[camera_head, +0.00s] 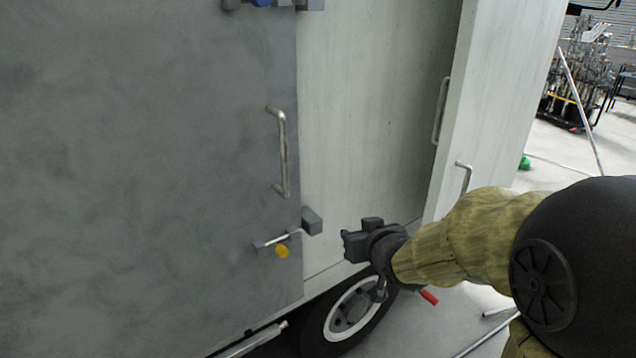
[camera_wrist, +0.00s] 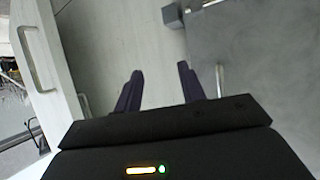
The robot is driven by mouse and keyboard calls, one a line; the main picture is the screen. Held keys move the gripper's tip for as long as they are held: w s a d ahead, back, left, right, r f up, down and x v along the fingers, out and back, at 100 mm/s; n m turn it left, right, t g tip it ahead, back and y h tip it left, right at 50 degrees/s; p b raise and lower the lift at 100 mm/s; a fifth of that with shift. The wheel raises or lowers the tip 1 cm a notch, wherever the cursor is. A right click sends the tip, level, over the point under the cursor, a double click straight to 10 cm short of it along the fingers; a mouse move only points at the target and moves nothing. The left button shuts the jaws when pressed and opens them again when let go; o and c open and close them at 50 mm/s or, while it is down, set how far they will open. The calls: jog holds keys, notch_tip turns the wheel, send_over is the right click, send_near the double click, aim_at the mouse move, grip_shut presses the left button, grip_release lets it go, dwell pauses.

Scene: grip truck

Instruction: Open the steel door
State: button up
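The steel door (camera_head: 130,170) is a dark grey mottled panel on the truck's side at the left of the head view. It looks shut. A silver bar handle (camera_head: 281,150) stands upright near its right edge. Below it are a latch rod (camera_head: 277,240) with a yellow disc (camera_head: 282,252) and a grey block (camera_head: 311,221). My gripper (camera_head: 350,240) is right of the block, apart from it and from the handle. In the wrist view my gripper (camera_wrist: 160,82) has its two fingers spread with nothing between them. The steel door (camera_wrist: 275,60) fills the right side there.
A pale panel (camera_head: 370,100) lies right of the steel door. A white door (camera_head: 500,90) with handles stands swung out further right. A wheel (camera_head: 350,310) is below my gripper. Bars lie on the floor at lower right. A cluttered rack (camera_head: 580,75) stands far behind.

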aim_at(286, 160)
jog(key=w+a+r+n+t+y, duration=0.2)
jog(key=a+r+n+y, duration=0.2)
jog(key=a+r+y, duration=0.3)
notch_tip(286, 160, up, 4)
jog(key=shift+a+f+t, duration=0.1)
jog(key=shift+a+t, duration=0.3)
jog(key=shift+a, duration=0.25)
jog(key=shift+w+a, duration=0.1)
jog(key=p+x, duration=0.2)
jog(key=x, duration=1.1)
